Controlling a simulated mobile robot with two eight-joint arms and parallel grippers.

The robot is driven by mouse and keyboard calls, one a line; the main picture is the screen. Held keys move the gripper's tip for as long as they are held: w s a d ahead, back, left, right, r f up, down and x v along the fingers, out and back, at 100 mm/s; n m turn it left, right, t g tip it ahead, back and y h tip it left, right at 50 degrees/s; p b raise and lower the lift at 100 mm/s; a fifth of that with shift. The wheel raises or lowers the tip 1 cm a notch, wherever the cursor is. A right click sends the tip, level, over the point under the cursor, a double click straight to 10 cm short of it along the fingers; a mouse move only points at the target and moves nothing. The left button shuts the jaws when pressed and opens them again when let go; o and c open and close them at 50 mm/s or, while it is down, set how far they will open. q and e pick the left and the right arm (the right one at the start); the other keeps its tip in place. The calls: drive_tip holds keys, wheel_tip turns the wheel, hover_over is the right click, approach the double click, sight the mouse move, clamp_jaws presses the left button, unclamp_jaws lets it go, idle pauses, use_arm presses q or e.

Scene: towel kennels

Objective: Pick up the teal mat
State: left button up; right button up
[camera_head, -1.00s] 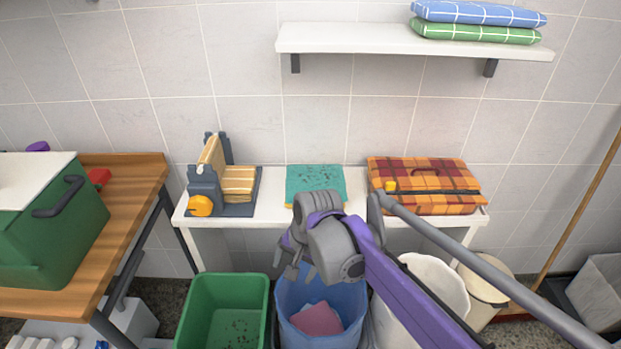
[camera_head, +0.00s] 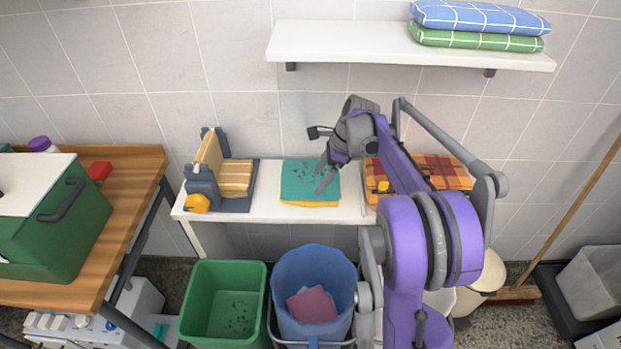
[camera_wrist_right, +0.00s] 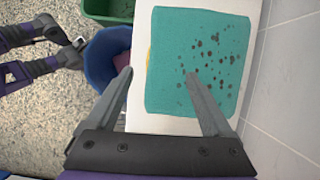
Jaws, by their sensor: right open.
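The teal mat (camera_head: 300,181) lies flat on the white bench, with dark specks on it and a yellow layer showing under its front edge. In the right wrist view the teal mat (camera_wrist_right: 180,40) fills the upper middle. My right gripper (camera_head: 322,184) is open above the mat's right part. In the right wrist view one finger of my right gripper (camera_wrist_right: 158,75) lies over the mat and the other is off its edge. Nothing is between the fingers.
The white bench (camera_head: 262,205) also bears a grey stand with yellow-tan pads (camera_head: 237,178) and an orange plaid case (camera_head: 447,172). A green bin (camera_head: 196,305) and a blue bucket (camera_head: 345,270) stand below in front. A white shelf (camera_head: 340,45) hangs above.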

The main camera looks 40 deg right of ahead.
sight(311, 191)
drive_tip(key=x, duration=0.5)
drive_tip(key=shift+w, duration=0.15)
clamp_jaws()
